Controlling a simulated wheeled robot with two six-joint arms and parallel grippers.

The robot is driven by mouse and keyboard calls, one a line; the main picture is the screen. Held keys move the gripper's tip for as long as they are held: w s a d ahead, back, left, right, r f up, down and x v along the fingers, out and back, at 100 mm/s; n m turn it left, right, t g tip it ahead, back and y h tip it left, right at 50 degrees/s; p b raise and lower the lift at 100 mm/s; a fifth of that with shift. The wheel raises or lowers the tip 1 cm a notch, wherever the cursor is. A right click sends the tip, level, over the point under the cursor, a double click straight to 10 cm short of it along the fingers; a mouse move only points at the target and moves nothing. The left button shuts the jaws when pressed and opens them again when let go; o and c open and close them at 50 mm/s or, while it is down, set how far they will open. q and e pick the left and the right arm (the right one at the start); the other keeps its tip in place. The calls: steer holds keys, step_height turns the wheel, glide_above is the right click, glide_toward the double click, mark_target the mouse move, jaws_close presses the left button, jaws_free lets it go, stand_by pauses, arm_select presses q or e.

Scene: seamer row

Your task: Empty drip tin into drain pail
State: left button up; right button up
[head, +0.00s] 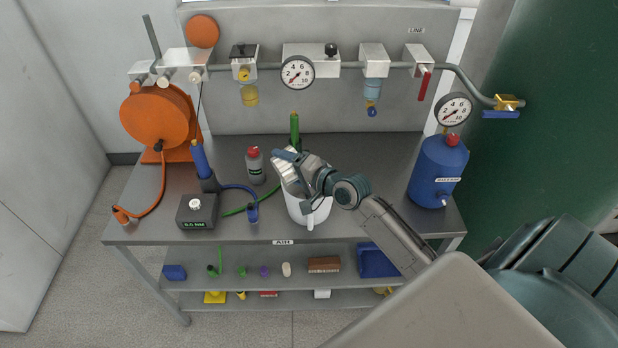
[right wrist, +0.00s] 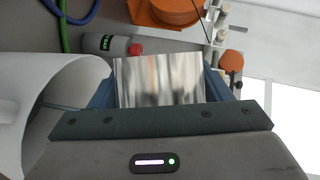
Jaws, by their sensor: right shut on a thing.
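The drip tin (head: 284,170) is a shiny metal cup, held tilted at the upper left rim of the white drain pail (head: 309,212). My right gripper (head: 298,166) is shut on the tin, above the pail. In the right wrist view, the tin (right wrist: 158,80) sits between the blue fingers of the gripper (right wrist: 160,88), and the pail (right wrist: 62,100) opens at the left. The inside of the tin and most of the inside of the pail are hidden. My left gripper is not in view.
On the grey bench (head: 376,160) stand a grey bottle with a red cap (head: 254,165), a black gauge box (head: 197,211), an orange hose reel (head: 158,118) and a blue tank (head: 438,172). A pipe with gauges and valves runs above. The bench right of the pail is partly clear.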

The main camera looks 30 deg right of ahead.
steer(key=shift+d+r+m, duration=0.1)
steer(key=shift+d+m, duration=0.2)
steer(key=shift+d, duration=0.2)
steer(key=shift+d+f+m+t+y+b, duration=0.35)
steer(key=shift+f+m+y+b, duration=0.25)
steer(key=shift+b, duration=0.55)
stand_by(0.4)
steer(key=shift+r, duration=0.15)
